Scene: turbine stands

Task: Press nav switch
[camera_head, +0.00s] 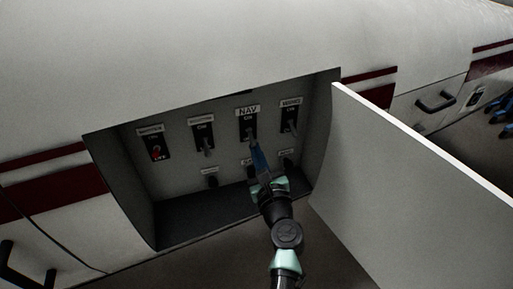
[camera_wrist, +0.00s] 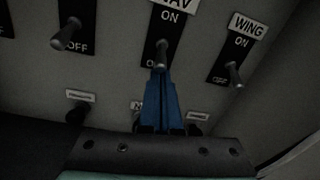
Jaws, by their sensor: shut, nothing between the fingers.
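The nav switch (camera_head: 248,131) is a metal toggle on a black plate under a NAV label, in the recessed panel. In the wrist view the NAV toggle (camera_wrist: 160,55) stands right at the fingertips, with ON above it. My gripper (camera_head: 254,147) has blue fingers, shut and empty, pointing up at the toggle from below. In the wrist view the gripper tips (camera_wrist: 160,71) are at the toggle's lower end and partly hide the lower lettering. I cannot tell whether they touch.
A toggle marked WING (camera_wrist: 233,75) is to the right and another toggle (camera_wrist: 66,34) to the left. A red switch (camera_head: 156,152) is at far left. Small knobs (camera_head: 210,181) sit below. The open white door (camera_head: 415,180) stands close to the right of my arm.

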